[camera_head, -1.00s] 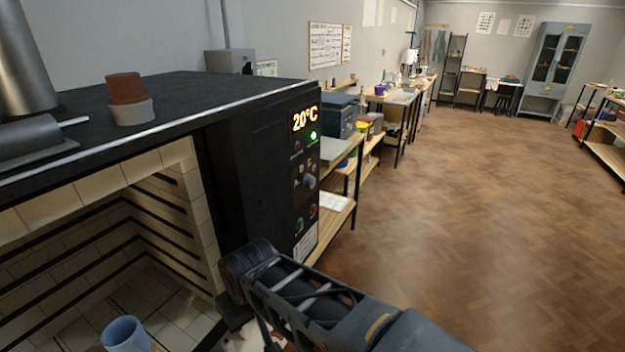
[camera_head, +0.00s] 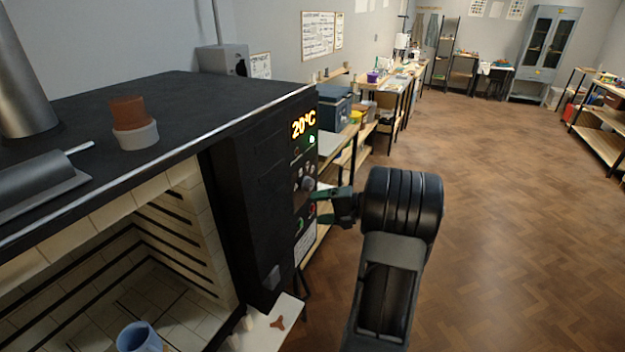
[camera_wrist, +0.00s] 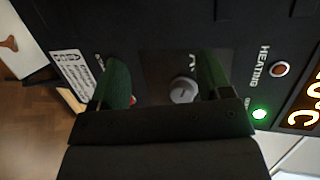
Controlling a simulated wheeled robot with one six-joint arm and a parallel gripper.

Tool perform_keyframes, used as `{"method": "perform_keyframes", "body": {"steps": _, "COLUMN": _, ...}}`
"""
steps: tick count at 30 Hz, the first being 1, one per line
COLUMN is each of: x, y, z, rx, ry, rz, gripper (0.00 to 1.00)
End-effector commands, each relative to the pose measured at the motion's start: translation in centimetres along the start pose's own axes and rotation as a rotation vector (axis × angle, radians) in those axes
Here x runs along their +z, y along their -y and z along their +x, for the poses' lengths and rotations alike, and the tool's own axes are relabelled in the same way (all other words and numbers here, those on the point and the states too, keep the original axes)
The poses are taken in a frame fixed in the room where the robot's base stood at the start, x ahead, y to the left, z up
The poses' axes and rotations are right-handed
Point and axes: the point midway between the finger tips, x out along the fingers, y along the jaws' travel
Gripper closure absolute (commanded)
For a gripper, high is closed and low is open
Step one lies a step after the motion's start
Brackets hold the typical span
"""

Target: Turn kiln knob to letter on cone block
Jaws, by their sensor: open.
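The kiln knob (camera_head: 307,184) is a grey round knob on the black control panel at the kiln's right front. In the wrist view the knob (camera_wrist: 183,91) shows a pale face on a dark plate, with a letter partly visible above it. The way its pointer faces is unclear. My gripper (camera_head: 319,205) is open in front of the panel, its green fingertips by the knob. In the wrist view the gripper's fingers (camera_wrist: 165,80) stand either side of the knob, which is closer to the right finger. No cone block with a readable letter can be made out.
The kiln (camera_head: 150,110) is open-fronted, with a blue mug (camera_head: 138,338) inside. A terracotta pot in a grey ring (camera_head: 135,135) sits on top. The display (camera_head: 303,124) reads 20°C. A white board (camera_head: 272,325) lies below the panel. The floor right is clear.

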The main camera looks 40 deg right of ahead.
Motion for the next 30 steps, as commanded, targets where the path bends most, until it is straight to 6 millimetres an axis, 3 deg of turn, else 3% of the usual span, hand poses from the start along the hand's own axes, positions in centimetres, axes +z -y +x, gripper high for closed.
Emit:
{"method": "perform_keyframes", "body": {"steps": 3, "x": -3.8, "y": -0.8, "z": -4.2, "rx": -0.144, "ry": -0.134, "rz": 0.005, "gripper": 0.28}}
{"method": "perform_keyframes", "body": {"steps": 6, "x": -5.5, "y": -1.4, "z": -6.5, "rx": -0.218, "ry": -0.21, "rz": -0.007, "gripper": 0.28}}
{"method": "perform_keyframes", "body": {"steps": 10, "x": -6.7, "y": -1.6, "z": -7.5, "rx": -0.264, "ry": -0.259, "rz": -0.017, "gripper": 0.28}}
{"method": "perform_keyframes", "body": {"steps": 14, "x": -7.3, "y": -1.1, "z": -6.1, "rx": -0.274, "ry": -0.267, "rz": -0.019, "gripper": 0.28}}
{"method": "perform_keyframes", "body": {"steps": 24, "x": -8.9, "y": 0.7, "z": 0.1, "rx": -0.271, "ry": -0.264, "rz": -0.018, "gripper": 0.28}}
{"method": "perform_keyframes", "body": {"steps": 30, "x": -9.7, "y": 1.4, "z": 2.7, "rx": -0.27, "ry": -0.265, "rz": -0.018, "gripper": 0.28}}
